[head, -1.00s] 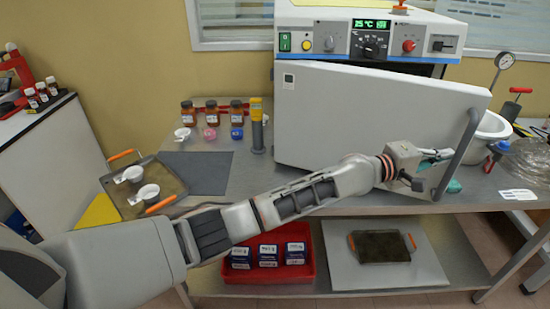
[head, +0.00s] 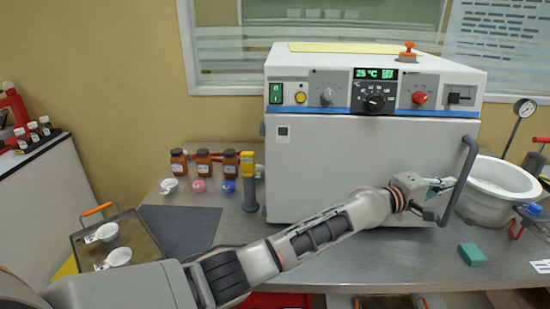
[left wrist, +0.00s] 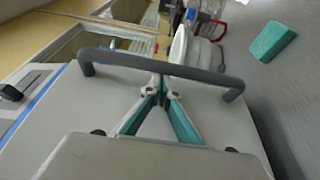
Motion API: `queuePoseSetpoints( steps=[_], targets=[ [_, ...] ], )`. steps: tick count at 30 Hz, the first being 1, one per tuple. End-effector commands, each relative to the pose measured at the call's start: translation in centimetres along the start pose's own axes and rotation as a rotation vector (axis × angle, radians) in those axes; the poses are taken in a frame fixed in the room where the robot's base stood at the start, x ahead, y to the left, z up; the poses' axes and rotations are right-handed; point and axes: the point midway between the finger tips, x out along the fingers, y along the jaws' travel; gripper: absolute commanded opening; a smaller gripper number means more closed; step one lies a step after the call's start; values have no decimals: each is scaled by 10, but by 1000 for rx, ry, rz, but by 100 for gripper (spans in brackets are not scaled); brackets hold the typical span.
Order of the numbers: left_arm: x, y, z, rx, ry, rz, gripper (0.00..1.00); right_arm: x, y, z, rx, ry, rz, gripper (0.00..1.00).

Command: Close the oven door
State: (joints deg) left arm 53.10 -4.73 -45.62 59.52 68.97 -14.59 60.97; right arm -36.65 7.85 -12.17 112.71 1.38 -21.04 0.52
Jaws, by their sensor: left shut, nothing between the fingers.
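The oven (head: 380,62) stands on the metal bench, its display lit green. Its light grey door (head: 325,165) looks flush with the front, and no gap shows along its top edge. The dark door handle (head: 462,175) is at the door's right side and also spans the left wrist view (left wrist: 170,64). My left gripper (head: 447,184) is shut and empty at the handle, in front of the door. In the left wrist view its teal-padded fingertips (left wrist: 160,84) meet close by the bar; whether they touch it I cannot tell. My right gripper is out of view.
Brown bottles (head: 203,163) and a yellow-topped device (head: 249,175) stand left of the oven. A tray (head: 88,245) with white cups is at the left. A white bowl (head: 500,188) and a teal block (head: 471,254) are at the right.

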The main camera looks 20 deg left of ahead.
Motion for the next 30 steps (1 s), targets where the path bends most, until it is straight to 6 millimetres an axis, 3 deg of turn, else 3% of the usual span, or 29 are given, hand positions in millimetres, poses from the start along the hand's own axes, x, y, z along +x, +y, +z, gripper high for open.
queuePoseSetpoints(
  steps=[9, 30],
  targets=[
    [12, -2, -22, -3, 54, -2, 0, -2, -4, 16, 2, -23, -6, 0],
    [12, -1, -28, -3, 65, -1, 0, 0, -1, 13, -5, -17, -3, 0]
  ],
)
